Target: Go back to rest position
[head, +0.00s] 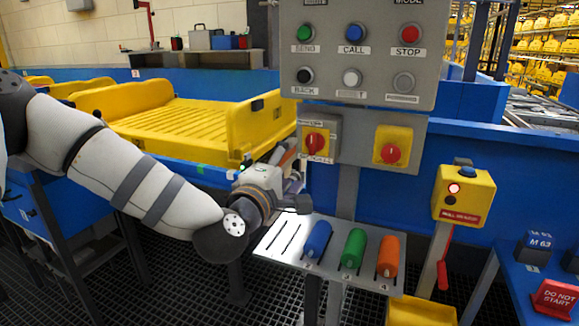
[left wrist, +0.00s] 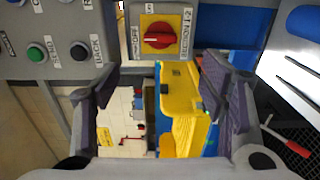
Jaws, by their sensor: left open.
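My left arm comes in from the left in the head view, bent at the elbow. Its gripper (head: 290,185) is just below and left of the left red rotary switch (head: 316,143), in front of the blue conveyor side. In the left wrist view the gripper's two dark fingers (left wrist: 160,100) stand wide apart with nothing between them. The same red switch on its yellow plate (left wrist: 158,35) shows beyond them, apart from the fingers. The fingertips are partly hard to make out in the head view. My right gripper is in neither view.
A grey button panel (head: 358,50) is above the gripper. A second red switch (head: 391,153) is to the right. A sloped rack (head: 277,240) with blue, green and orange handles lies below. A yellow tray (head: 180,120) sits on the conveyor behind. A yellow box (head: 463,195) stands right.

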